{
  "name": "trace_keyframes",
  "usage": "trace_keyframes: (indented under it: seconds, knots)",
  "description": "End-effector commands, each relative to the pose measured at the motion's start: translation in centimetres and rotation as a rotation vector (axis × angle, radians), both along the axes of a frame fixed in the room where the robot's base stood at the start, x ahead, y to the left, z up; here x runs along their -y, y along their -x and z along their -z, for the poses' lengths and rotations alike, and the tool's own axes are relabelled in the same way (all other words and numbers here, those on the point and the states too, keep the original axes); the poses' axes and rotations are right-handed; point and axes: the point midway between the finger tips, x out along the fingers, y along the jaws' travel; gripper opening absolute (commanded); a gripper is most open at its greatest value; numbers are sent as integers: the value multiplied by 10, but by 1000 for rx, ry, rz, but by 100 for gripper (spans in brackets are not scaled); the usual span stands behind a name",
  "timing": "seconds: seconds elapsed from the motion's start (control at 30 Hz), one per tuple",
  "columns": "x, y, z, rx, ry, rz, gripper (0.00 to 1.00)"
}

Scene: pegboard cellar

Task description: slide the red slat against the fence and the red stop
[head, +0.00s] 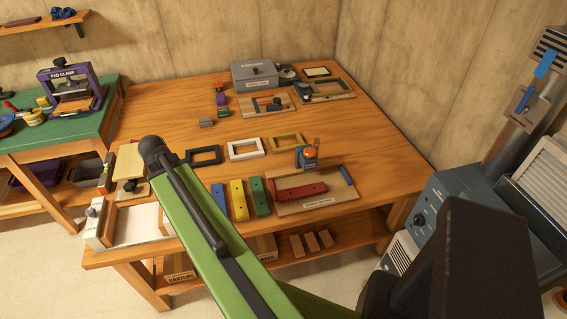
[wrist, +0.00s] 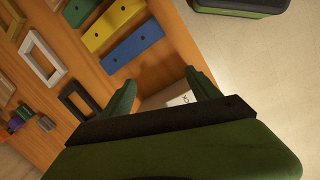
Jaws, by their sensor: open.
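The red slat (head: 300,191) lies on a light wooden board (head: 318,205) at the front right of the bench in the head view. A clamp with an orange knob (head: 308,157) stands behind the slat. I cannot clearly tell the fence and red stop apart at this size. The wrist view does not show the red slat. My gripper (wrist: 160,95) is open, its two green fingers apart, near the bench's front edge. In the head view my arm hides the gripper or it is out of sight.
Blue (head: 218,202), yellow (head: 238,199) and green (head: 259,196) slats lie left of the board. Black (head: 203,155), white (head: 243,149) and yellow (head: 286,142) frames lie behind them. A grey box (head: 254,75) stands at the back. A blue machine (head: 450,210) stands right.

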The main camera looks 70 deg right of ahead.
Motion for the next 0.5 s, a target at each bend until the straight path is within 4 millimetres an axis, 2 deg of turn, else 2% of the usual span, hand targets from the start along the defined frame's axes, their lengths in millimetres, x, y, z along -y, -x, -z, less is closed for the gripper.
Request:
trace_keyframes:
  seconds: [0.03, 0.1, 0.17, 0.2, 0.33, 0.4, 0.5]
  knots:
    - [41, 22, -5, -27, 15, -24, 71]
    - [89, 56, -9, -73, 32, -82, 71]
    - [127, 89, -13, -116, 40, -131, 71]
    - [150, 112, -16, -146, 43, -162, 71]
    - [205, 180, -23, -233, 34, -250, 71]
    - [224, 209, -26, -267, 25, -286, 71]
    - [239, 236, -28, -302, 13, -320, 71]
